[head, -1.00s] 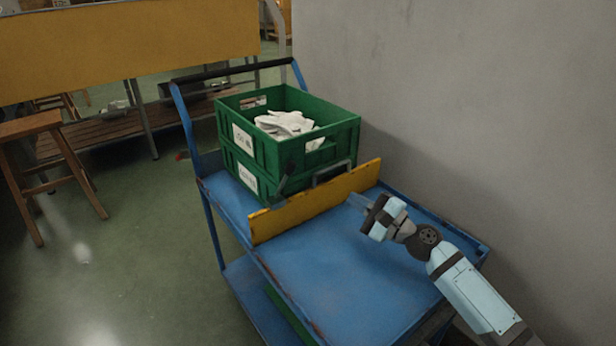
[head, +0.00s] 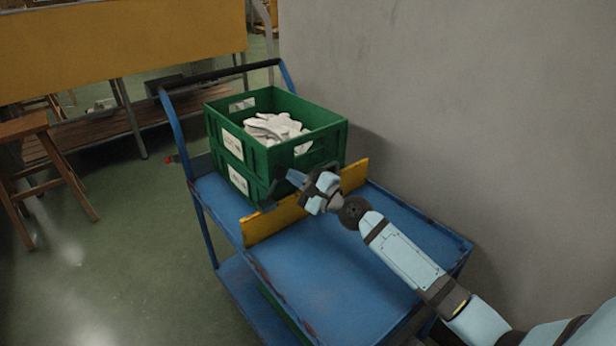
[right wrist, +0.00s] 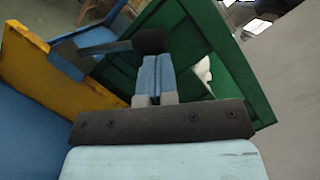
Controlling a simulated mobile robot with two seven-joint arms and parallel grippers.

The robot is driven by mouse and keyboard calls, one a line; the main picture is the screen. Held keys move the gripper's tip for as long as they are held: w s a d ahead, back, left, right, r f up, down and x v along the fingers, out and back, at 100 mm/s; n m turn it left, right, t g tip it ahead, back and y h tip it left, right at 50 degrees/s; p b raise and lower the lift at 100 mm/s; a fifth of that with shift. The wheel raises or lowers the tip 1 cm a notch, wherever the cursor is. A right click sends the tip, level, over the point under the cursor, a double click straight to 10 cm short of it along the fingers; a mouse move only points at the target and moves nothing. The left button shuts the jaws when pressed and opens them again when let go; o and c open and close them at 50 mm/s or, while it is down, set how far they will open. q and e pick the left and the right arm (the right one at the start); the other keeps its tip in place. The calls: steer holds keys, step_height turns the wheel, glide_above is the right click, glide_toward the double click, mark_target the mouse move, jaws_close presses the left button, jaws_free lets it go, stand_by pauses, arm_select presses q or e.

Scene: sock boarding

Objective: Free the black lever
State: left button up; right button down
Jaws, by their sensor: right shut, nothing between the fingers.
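The black lever (head: 271,188) stands at the yellow bar (head: 270,222), close against the front of the lower green crate. In the right wrist view the lever (right wrist: 106,48) runs from a blue bracket (right wrist: 75,60) on the yellow bar to a dark rounded knob (right wrist: 151,40). My right gripper (head: 291,177) is over the yellow bar, just right of the lever in the head view. Its fingers (right wrist: 155,62) are shut and empty, with their tips close to the knob. I cannot tell whether they touch it. My left gripper is not in view.
Two stacked green crates (head: 232,150) stand on the blue cart (head: 335,275) behind the yellow bar. The upper one holds white cloth items (head: 272,128). A grey wall (head: 450,110) closes off the right side. The cart's front deck is clear.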

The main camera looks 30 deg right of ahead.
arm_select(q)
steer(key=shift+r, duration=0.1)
arm_select(e)
steer(key=shift+a, duration=0.1)
